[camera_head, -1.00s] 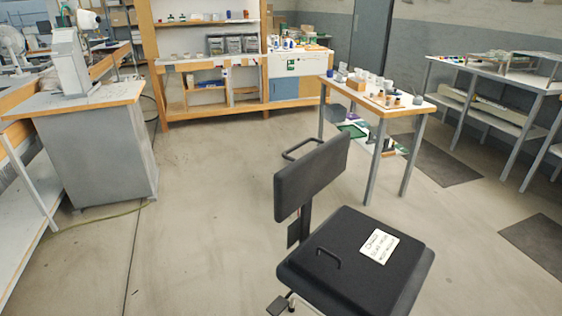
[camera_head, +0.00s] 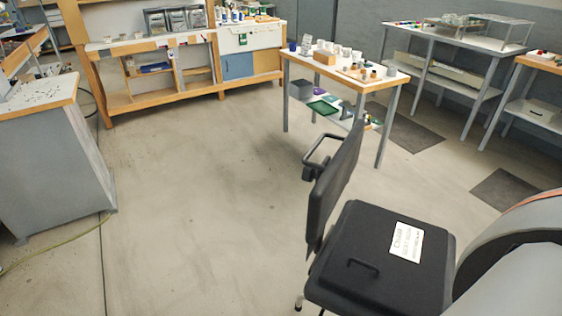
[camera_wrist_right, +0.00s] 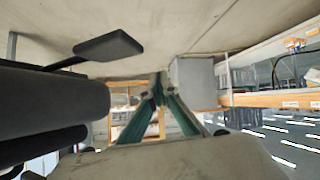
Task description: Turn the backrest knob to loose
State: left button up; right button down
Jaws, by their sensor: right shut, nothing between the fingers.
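The black office chair stands at the lower right of the head view, with its seat (camera_head: 375,255) and its backrest (camera_head: 335,187) seen nearly edge-on. A white note (camera_head: 405,242) lies on the seat. I cannot pick out the backrest knob with certainty. In the right wrist view, dark chair parts (camera_wrist_right: 50,108) fill the left side, and a flat black paddle (camera_wrist_right: 108,46) sticks out above them. My right gripper (camera_wrist_right: 160,85) is shut and empty, its fingertips apart from the paddle. My left gripper is out of view.
A small table (camera_head: 335,75) with cups stands behind the chair. A long workbench (camera_head: 150,45) is at the back, and a grey cabinet (camera_head: 50,165) at the left. The floor (camera_head: 200,220) left of the chair is clear. My arm shows at the lower right.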

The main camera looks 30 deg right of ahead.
aim_at(308, 174)
jog(key=i+j, duration=0.35)
jog(key=i, duration=0.15)
jog(key=i+j, duration=0.35)
jog(key=i, duration=0.15)
jog(key=i+j+z, duration=0.1)
jog(key=z, duration=0.25)
jog(key=i+j+z, duration=0.2)
jog(key=z, duration=0.15)
jog(key=i+j+z, duration=0.1)
jog(key=z, duration=1.65)
jog(key=l+z, duration=0.15)
jog(key=z, duration=0.3)
